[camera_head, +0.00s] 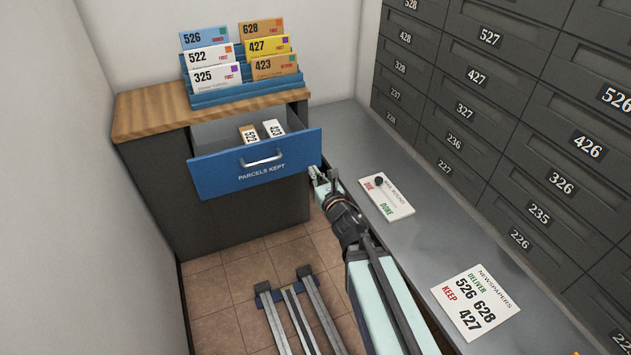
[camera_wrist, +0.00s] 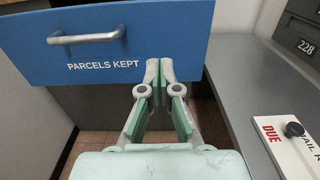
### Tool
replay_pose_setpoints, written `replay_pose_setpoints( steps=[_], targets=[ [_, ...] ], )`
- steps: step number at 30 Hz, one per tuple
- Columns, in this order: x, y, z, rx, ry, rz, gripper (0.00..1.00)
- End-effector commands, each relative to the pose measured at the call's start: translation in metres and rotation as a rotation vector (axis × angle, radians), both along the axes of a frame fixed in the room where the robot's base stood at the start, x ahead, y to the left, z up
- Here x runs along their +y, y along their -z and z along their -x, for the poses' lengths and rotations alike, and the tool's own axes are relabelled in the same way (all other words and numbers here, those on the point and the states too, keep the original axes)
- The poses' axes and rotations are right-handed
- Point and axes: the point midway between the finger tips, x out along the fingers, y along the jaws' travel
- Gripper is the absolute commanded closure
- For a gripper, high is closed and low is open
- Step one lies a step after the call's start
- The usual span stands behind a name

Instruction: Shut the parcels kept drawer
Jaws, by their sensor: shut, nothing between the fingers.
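The parcels kept drawer (camera_head: 220,181) is pulled open from the dark cabinet with the wooden top. Its blue front has a silver handle (camera_head: 262,158) and the label "PARCELS KEPT". Two small parcels, labelled 522 (camera_head: 249,135) and 423 (camera_head: 273,129), are inside. My gripper (camera_head: 318,178) is at the lower right corner of the drawer front, on its outer side. In the wrist view, the blue front (camera_wrist: 180,30) fills the top left, and my gripper (camera_wrist: 159,72) is shut and empty with its tips by the front's lower right part. I cannot tell whether they touch it.
A blue rack (camera_head: 245,95) with several numbered letters stands on the wooden top (camera_head: 150,112). A grey counter (camera_head: 425,235) runs along the right, with a card with a black knob (camera_head: 386,195) and a newspapers card (camera_head: 475,303). Grey numbered mailboxes (camera_head: 500,120) rise behind it.

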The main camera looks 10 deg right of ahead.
Motion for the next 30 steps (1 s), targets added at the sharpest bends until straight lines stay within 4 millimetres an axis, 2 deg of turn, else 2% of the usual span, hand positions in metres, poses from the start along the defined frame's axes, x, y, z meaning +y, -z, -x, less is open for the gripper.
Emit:
replay_pose_setpoints(
  steps=[1,5,6,9,18,24,30],
  targets=[
    [0.001,0.006,-0.003,-0.003,0.001,0.002,1.00],
    [0.003,0.003,-0.013,-0.003,0.005,0.001,1.00],
    [0.006,-0.001,-0.025,-0.002,0.004,-0.001,1.00],
    [0.012,-0.001,-0.045,-0.002,0.003,-0.002,1.00],
    [0.027,-0.001,-0.096,-0.001,0.004,-0.001,1.00],
    [0.032,-0.001,-0.114,-0.001,0.004,-0.001,1.00],
    [0.033,-0.001,-0.119,-0.001,0.005,-0.001,1.00]
  ],
)
